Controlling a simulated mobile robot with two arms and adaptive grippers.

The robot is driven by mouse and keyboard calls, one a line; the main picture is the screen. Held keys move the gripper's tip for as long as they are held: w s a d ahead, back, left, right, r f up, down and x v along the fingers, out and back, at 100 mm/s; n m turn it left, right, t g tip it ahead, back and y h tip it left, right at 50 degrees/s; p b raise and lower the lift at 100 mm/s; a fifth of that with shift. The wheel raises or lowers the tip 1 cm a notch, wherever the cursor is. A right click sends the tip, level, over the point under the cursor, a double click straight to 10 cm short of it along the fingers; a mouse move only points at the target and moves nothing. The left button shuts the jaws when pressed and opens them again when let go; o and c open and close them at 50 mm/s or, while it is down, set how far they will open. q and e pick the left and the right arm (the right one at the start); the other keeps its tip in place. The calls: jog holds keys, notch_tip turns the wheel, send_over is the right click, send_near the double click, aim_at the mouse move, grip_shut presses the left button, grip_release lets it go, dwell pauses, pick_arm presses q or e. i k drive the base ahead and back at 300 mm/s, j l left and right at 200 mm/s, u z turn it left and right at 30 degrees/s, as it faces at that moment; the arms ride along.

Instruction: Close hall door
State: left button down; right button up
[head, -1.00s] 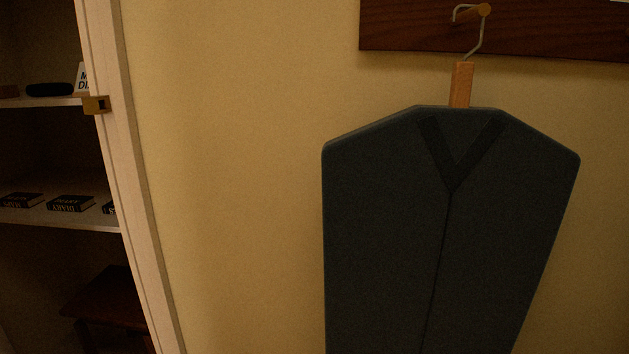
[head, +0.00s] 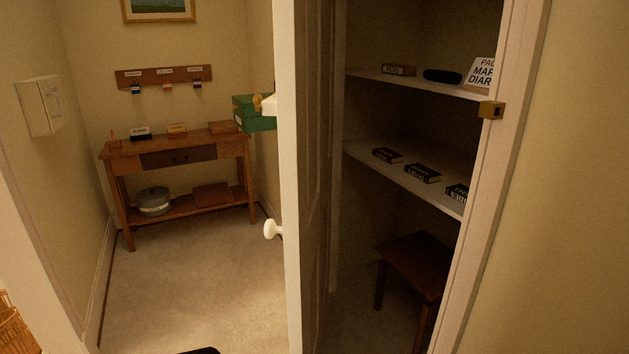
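A door (head: 289,180) stands open in the middle of the head view, its pale edge turned toward me. I take it to be the hall door, though no label on it shows. A white knob (head: 272,229) sticks out from its left side. To its right is the open closet, with a pale door frame (head: 487,190) and a brass strike plate (head: 491,110) on that frame. A gap lies between the door edge and this frame. Neither of my grippers is in view, so nothing is seen touching the door.
Closet shelves (head: 420,176) hold books, and a dark wooden stool (head: 415,262) stands below. At the back left is a wooden console table (head: 180,152) with a grey pot (head: 153,201) on its lower shelf. A green box (head: 252,113) shows beside the door. The left carpet is mostly clear.

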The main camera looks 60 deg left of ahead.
aim_at(301, 104)
jog(key=j+u, duration=0.15)
jog(key=u, duration=0.25)
jog(key=j+u, duration=0.2)
jog(key=u, duration=0.25)
jog(key=i+j+u, duration=0.1)
jog(key=u, duration=0.3)
jog(key=i+j, duration=0.15)
jog(key=j, duration=0.2)
jog(key=i+j, duration=0.15)
jog(key=j, duration=0.2)
jog(key=i+j, duration=0.2)
jog(key=j, duration=0.15)
jog(key=i+j, duration=0.15)
jog(key=j, duration=0.2)
